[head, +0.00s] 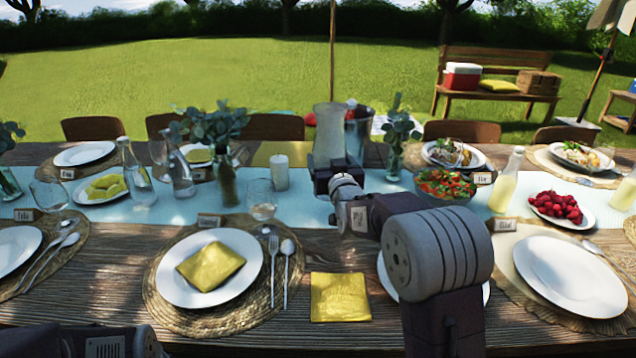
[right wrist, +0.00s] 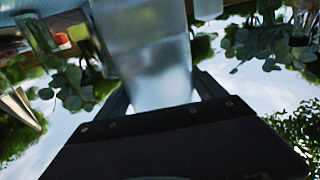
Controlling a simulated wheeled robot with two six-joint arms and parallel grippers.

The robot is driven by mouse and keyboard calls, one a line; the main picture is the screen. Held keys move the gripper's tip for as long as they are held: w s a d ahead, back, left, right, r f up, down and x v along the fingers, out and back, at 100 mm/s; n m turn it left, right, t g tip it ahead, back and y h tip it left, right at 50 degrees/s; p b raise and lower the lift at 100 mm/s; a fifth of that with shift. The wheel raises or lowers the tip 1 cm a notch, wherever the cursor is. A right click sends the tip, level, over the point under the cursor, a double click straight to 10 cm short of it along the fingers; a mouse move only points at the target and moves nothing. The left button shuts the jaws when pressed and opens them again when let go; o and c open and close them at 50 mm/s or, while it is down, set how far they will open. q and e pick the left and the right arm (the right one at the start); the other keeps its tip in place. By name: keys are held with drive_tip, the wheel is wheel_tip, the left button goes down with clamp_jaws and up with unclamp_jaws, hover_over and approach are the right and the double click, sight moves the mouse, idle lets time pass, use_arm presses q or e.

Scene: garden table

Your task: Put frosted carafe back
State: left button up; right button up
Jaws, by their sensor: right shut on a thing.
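The frosted carafe (head: 330,130) is a pale, cloudy vessel standing out above the middle of the table in the head view. My right gripper (head: 335,172) is shut on it near its lower part; my arm hides some of what is behind. In the right wrist view the carafe (right wrist: 150,60) fills the middle, between the fingers of my right gripper (right wrist: 160,95). I cannot tell whether its base touches the table. Part of my left arm shows at the bottom left of the head view, but its gripper is not in view.
A metal bucket (head: 358,135) stands close behind the carafe. A vase with eucalyptus (head: 395,150) and a salad bowl (head: 446,186) are to its right. The blue runner (head: 310,212) has bare room in front.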

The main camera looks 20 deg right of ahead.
drive_tip(key=w+a+f, duration=0.2)
drive_tip(key=w, duration=0.1)
drive_tip(key=shift+w+a, duration=0.1)
drive_tip(key=shift+w, duration=0.05)
wheel_tip(320, 180, down, 4)
drive_tip(key=shift+f+b, duration=0.1)
drive_tip(key=shift+b, duration=1.05)
drive_tip(key=o, duration=1.7)
drive_tip(key=shift+f, duration=0.25)
drive_tip(key=shift+c, duration=0.2)
drive_tip(key=o, duration=0.4)
drive_tip(key=shift+r, duration=0.1)
drive_tip(key=shift+r, duration=0.15)
